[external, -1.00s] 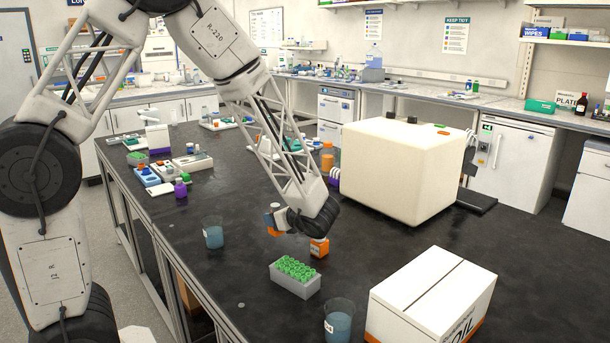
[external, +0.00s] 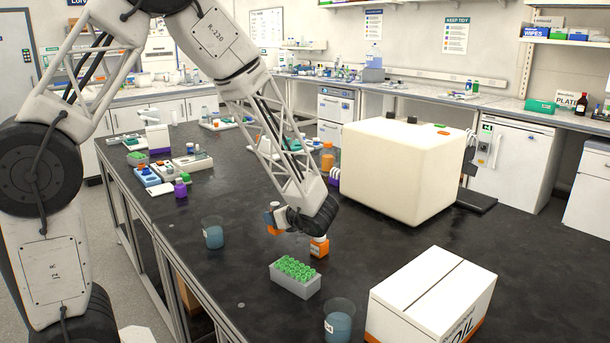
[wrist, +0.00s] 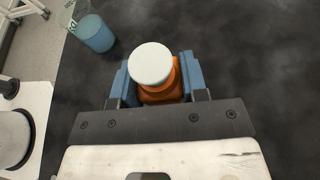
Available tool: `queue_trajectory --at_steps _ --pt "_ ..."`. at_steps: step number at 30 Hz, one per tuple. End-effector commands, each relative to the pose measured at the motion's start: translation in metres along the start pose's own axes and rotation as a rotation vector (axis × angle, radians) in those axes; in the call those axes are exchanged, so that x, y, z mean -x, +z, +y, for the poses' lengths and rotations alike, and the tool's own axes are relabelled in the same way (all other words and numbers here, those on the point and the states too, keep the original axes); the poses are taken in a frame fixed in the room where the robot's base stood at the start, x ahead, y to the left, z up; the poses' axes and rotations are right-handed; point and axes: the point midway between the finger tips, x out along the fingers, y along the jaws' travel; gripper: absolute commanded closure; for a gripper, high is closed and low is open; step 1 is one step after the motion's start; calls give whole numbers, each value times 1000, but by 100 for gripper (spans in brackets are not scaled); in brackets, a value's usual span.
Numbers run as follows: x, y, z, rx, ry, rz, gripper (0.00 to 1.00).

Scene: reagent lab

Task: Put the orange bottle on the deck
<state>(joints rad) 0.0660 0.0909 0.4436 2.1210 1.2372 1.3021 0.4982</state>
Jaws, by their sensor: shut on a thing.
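I cannot tell for certain which surface is the deck.
A rack of green-capped tubes (external: 296,284) stands close in front of the bottle. Beakers of blue liquid stand to the left (external: 213,236) and in front (external: 339,325). A white carton (external: 420,285) is front right; a large cream block (external: 400,175) is behind.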

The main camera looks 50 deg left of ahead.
Motion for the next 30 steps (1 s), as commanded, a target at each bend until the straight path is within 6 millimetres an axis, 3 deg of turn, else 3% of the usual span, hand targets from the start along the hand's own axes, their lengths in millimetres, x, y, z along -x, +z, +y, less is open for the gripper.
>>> queue_trajectory --at_steps 11,30 --pt "-46 22 -28 -1 -5 0 86" --pt "-169 84 -74 -12 -31 0 86"
